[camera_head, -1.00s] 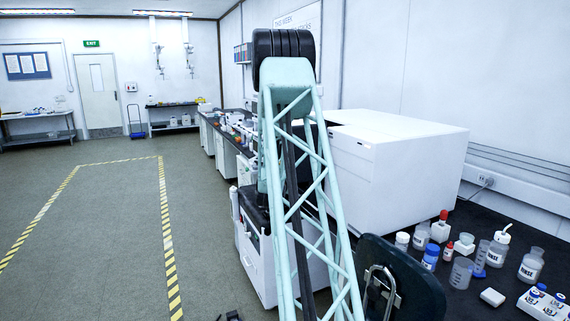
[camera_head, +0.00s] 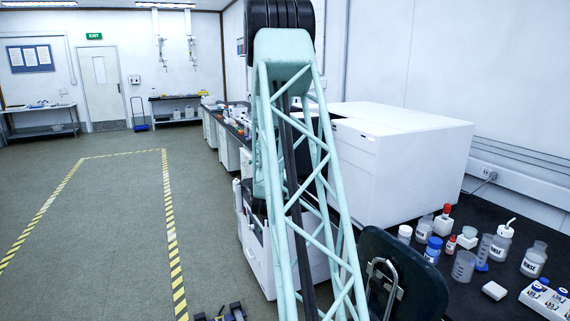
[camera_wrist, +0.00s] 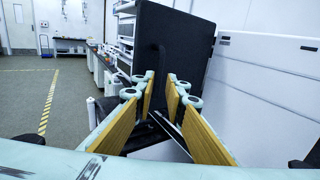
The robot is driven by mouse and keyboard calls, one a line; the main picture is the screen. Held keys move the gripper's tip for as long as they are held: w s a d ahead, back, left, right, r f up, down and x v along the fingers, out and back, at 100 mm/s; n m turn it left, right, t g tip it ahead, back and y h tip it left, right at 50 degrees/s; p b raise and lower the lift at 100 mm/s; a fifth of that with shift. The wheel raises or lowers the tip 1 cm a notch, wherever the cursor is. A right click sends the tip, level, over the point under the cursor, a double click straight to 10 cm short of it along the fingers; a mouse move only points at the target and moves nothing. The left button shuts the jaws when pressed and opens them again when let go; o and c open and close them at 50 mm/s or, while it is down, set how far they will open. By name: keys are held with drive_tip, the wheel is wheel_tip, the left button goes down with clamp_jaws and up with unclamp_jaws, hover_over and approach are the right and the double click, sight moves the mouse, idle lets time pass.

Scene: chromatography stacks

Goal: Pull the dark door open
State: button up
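The dark door (camera_wrist: 186,62) shows in the wrist view as a tall black panel at the front of a stack of instrument modules (camera_wrist: 124,50). A black bar handle (camera_wrist: 160,62) stands upright near its left side. My gripper (camera_wrist: 161,78) is open, with its two tan-padded fingers spread to either side of the handle's lower end. I cannot tell whether either finger touches the handle. In the head view my arm hides most of the stack, and the gripper and handle cannot be made out.
A large white instrument box (camera_head: 400,155) stands right of the stack and also fills the right of the wrist view (camera_wrist: 262,95). Bottles and beakers (camera_head: 465,255) crowd the dark bench at right. The floor (camera_head: 95,215) at left, with striped tape, is open.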

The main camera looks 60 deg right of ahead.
drive_tip(key=shift+c, duration=0.5)
drive_tip(key=shift+c, duration=1.2)
drive_tip(key=shift+s+a+r, duration=0.15)
drive_tip(key=shift+r, duration=0.3)
clamp_jaws()
drive_tip(key=s+a+r+m+g+h, duration=0.1)
drive_tip(key=s+a+r+m+g, duration=0.5)
drive_tip(key=r, duration=0.4)
drive_tip(key=s+a+r+m+g+y, duration=0.3)
drive_tip(key=s+a+m, duration=0.5)
drive_tip(key=a, duration=0.6)
drive_tip(key=s+a+f+m+t+y, duration=0.2)
drive_tip(key=s+a+m+y, duration=0.1)
drive_tip(key=a, duration=1.5)
drive_tip(key=s+a+f+m+t+y, duration=0.2)
drive_tip(key=s+a+y, duration=0.4)
drive_tip(key=a, duration=1.2)
drive_tip(key=s+a+f+m+t+y, duration=0.2)
drive_tip(key=s+a+y, duration=0.3)
drive_tip(key=a, duration=1.4)
drive_tip(key=shift+s+f+m+y, duration=0.25)
drive_tip(key=shift+m+y, duration=0.05)
drive_tip(key=shift+m, duration=0.5)
